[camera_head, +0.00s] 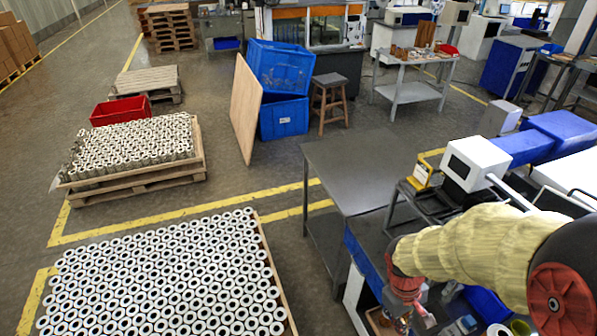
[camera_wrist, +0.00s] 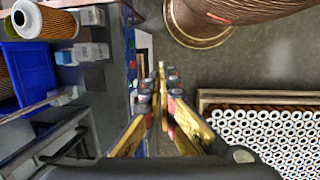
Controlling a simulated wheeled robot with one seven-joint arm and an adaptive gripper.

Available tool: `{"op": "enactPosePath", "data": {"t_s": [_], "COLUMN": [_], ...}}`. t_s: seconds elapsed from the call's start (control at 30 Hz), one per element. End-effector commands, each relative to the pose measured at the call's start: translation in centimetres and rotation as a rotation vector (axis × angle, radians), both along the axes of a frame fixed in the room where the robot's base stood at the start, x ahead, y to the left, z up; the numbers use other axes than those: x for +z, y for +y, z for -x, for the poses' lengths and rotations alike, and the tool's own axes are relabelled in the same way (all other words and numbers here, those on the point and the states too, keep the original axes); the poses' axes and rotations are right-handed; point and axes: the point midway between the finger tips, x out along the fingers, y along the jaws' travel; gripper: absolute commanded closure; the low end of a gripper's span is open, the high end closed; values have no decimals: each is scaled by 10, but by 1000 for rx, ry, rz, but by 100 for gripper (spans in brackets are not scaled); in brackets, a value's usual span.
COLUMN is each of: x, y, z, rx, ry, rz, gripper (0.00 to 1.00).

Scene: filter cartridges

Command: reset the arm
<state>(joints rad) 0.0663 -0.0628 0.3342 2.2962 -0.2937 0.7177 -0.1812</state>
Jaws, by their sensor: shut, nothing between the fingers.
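My arm reaches in from the right edge of the head view. My gripper (camera_head: 408,318) hangs at the bottom of that view, over the side of the grey workbench. In the wrist view my gripper (camera_wrist: 161,72) points away from the camera, with its yellow fingers closed together and nothing between them. Below and beyond it there is floor and the bench edge. A filter cartridge (camera_wrist: 45,21) with a white end and orange pleats lies at the upper left of the wrist view, apart from my gripper.
A pallet of filter cartridges (camera_head: 165,280) stands on the floor at lower left; cartridges (camera_wrist: 262,135) also show at the wrist view's right. A second loaded pallet (camera_head: 130,150) stands farther back. The grey table (camera_head: 365,165) has a bare top. A blue bin (camera_wrist: 30,75) is near the cartridge.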

Motion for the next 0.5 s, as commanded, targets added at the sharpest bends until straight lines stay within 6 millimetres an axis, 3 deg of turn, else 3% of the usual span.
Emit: {"op": "enactPosePath", "data": {"t_s": [0.2, 0.5], "x": [64, 136], "y": [30, 65], "z": [15, 36], "rx": [-250, -345], "ry": [-176, -450], "rz": [-63, -200], "gripper": [100, 100]}}
